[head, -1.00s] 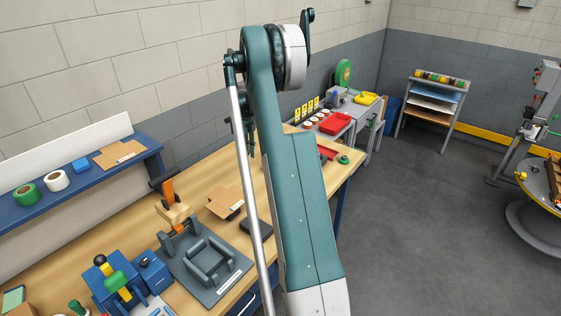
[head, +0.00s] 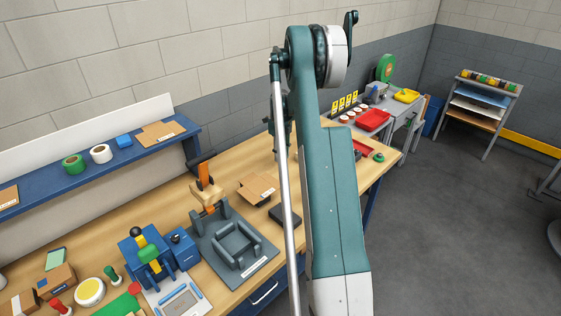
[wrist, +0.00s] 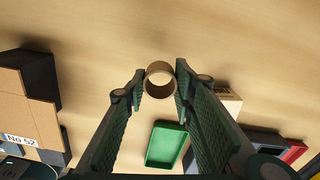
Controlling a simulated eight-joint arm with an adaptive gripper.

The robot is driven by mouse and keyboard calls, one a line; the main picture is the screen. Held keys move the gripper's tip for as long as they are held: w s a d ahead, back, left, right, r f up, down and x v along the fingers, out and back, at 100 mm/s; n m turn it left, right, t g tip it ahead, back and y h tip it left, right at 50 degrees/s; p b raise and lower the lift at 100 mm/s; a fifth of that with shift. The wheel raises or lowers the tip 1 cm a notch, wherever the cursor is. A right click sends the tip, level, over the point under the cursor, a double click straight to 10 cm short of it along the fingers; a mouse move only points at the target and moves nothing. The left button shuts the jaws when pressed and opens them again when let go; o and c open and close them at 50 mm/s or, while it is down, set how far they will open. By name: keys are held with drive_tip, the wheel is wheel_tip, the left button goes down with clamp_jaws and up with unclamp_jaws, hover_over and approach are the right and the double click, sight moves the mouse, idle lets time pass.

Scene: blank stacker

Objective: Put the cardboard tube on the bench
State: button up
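The cardboard tube (wrist: 152,87) is a short brown ring in the wrist view, seen nearly end-on through its opening. My gripper (wrist: 160,80) has its fingertips against both sides of the tube, so it looks shut on it. The wooden bench (wrist: 90,25) spreads out beneath them; whether the tube touches the bench I cannot tell. In the head view the bench (head: 232,167) runs along the wall, and my gripper (head: 277,150) hangs over its far half, partly hidden by my arm.
A green tray (wrist: 167,145), a cardboard box (wrist: 28,100) and a small pale box (wrist: 228,102) lie around the gripper in the wrist view. A grey fixture (head: 235,245) and blue machine (head: 145,258) stand nearer. A blue shelf (head: 50,190) borders the bench at left.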

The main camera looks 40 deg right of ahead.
sight(280, 166)
drive_tip(key=shift+f, duration=1.85)
drive_tip(key=shift+f, duration=0.1)
drive_tip(key=o, duration=0.7)
drive_tip(key=shift+c, duration=0.2)
wheel_tip(280, 166, up, 12)
